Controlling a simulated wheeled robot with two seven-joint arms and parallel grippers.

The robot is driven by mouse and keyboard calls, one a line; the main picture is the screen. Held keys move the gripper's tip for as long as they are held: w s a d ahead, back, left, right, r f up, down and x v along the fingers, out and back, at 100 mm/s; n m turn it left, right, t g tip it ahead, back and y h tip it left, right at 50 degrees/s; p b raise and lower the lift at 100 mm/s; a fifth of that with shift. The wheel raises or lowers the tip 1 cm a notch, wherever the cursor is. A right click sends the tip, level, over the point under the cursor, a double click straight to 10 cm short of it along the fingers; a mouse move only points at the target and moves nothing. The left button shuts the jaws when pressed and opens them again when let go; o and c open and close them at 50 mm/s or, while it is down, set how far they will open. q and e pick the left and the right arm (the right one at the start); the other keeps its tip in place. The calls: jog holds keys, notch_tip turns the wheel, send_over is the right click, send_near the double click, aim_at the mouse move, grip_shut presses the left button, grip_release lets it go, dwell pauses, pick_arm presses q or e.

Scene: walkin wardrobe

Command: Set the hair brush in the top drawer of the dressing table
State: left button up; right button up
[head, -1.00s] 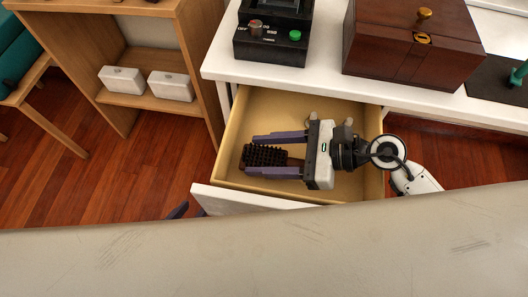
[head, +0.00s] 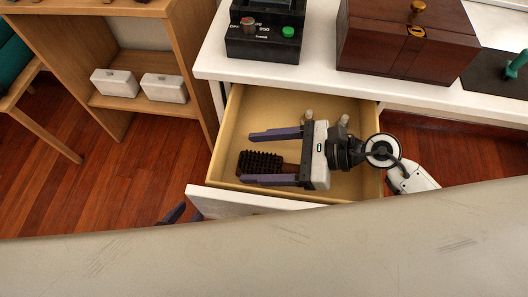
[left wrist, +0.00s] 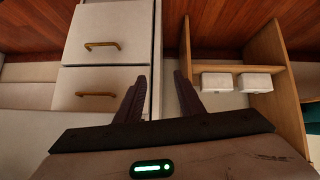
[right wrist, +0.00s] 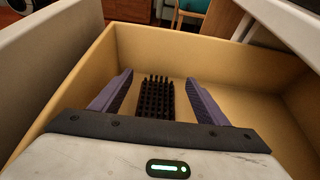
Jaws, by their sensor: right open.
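The hair brush (head: 260,163) is dark, with its bristles up, inside the pulled-out top drawer (head: 230,120) of the white dressing table (head: 330,85). Its handle runs right, under my right gripper. My right gripper (head: 250,158) is inside the drawer, open, with one finger on each side of the brush; the nearer finger is close to it. In the right wrist view the brush (right wrist: 157,98) stands between the spread fingers. My left gripper (left wrist: 160,76) is open and empty in the left wrist view, and its tip shows low by the drawer front (head: 240,202) in the head view.
A brown wooden box (head: 410,40) and a black device with a green button (head: 265,35) stand on the tabletop above the drawer. A wooden shelf (head: 150,95) with two white boxes is at the left. A pale surface (head: 270,250) fills the foreground.

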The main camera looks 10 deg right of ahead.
jog(key=shift+r, duration=0.1)
jog(key=shift+r+p, duration=0.35)
jog(key=shift+p, duration=0.1)
jog(key=v, duration=1.2)
jog(key=shift+r, duration=0.1)
